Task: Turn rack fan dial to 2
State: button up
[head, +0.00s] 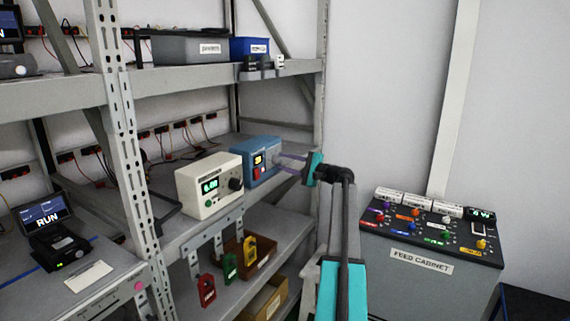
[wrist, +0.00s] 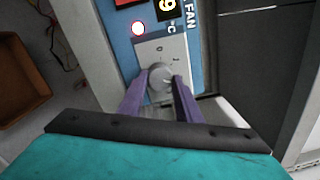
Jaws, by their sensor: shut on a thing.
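The blue fan box (head: 262,159) stands on the middle shelf, right of a cream instrument. Its front shows a lit yellow display and a red part. In the wrist view its blue face (wrist: 196,75) carries the word FAN, a glowing round light (wrist: 138,28) and a pale dial plate (wrist: 168,48) with small marks. The round grey fan dial (wrist: 160,76) sits on that plate. My gripper (wrist: 160,88) has its two purple fingers shut on the dial, one on each side. In the head view my gripper (head: 290,161) reaches the box's front from the right. The dial's setting is not readable.
The cream instrument (head: 209,186) with a green display stands close left of the fan box. Red, green and yellow lockout tags (head: 229,267) hang below the shelf. The feed cabinet (head: 430,262) with coloured knobs stands at the right. A rack upright (head: 322,90) is behind my gripper.

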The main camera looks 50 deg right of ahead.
jog(key=o, duration=1)
jog(key=shift+o, duration=0.2)
jog(key=shift+s, duration=0.1)
jog(key=b+v, duration=0.3)
jog(key=v, duration=1)
jog(key=shift+s, duration=0.4)
jog(key=shift+d, duration=0.1)
jog(key=shift+f, duration=0.15)
